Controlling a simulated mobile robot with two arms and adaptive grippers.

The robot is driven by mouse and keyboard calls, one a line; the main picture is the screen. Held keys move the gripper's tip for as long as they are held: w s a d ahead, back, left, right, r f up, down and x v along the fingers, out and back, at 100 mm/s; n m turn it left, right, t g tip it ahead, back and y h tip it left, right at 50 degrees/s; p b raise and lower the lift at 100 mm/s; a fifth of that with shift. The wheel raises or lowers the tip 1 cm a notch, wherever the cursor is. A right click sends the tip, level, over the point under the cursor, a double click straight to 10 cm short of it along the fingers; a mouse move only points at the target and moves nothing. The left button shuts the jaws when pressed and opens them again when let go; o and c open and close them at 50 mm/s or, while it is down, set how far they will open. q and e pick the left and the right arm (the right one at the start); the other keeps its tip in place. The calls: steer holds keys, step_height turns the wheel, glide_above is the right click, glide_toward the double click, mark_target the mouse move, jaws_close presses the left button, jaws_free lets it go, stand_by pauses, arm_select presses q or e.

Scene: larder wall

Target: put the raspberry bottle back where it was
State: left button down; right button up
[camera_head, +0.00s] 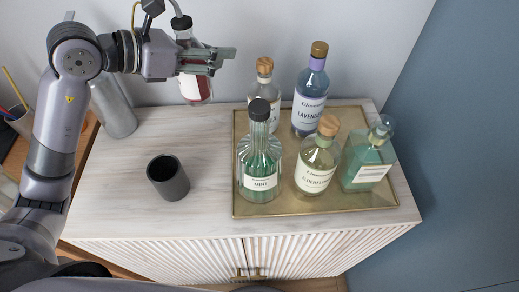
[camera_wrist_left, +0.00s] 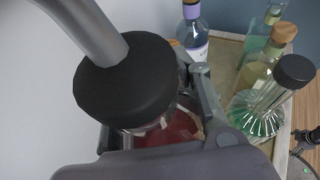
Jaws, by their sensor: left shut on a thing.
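The raspberry bottle (camera_head: 197,88) holds red liquid and has a black cap with a grey spout. My left gripper (camera_head: 208,60) is shut on it around its upper part and holds it up near the wall, left of the tray. In the left wrist view the black cap (camera_wrist_left: 125,80) and spout fill the left side, with red liquid (camera_wrist_left: 168,133) below. A gold tray (camera_head: 242,205) on the cabinet holds several bottles: mint (camera_head: 260,165), elderflower (camera_head: 317,165), lavender (camera_head: 310,100), a cork-topped one (camera_head: 264,85) at the back left and a green square one (camera_head: 368,165).
A dark grey cup (camera_head: 168,178) stands on the cabinet top (camera_head: 120,200) left of the tray. A grey cylinder (camera_head: 113,108) stands at the back left behind my arm. The cabinet top between cup and wall is clear.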

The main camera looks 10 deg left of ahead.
arm_select(q)
steer(key=f, duration=1.2)
steer(key=w+f, duration=0.1)
steer(key=f, duration=0.5)
steer(key=shift+d+f+p, duration=0.3)
steer(key=shift+d+f, duration=0.1)
steer(key=shift+f, duration=0.15)
steer(key=c, duration=0.8)
jaws_free()
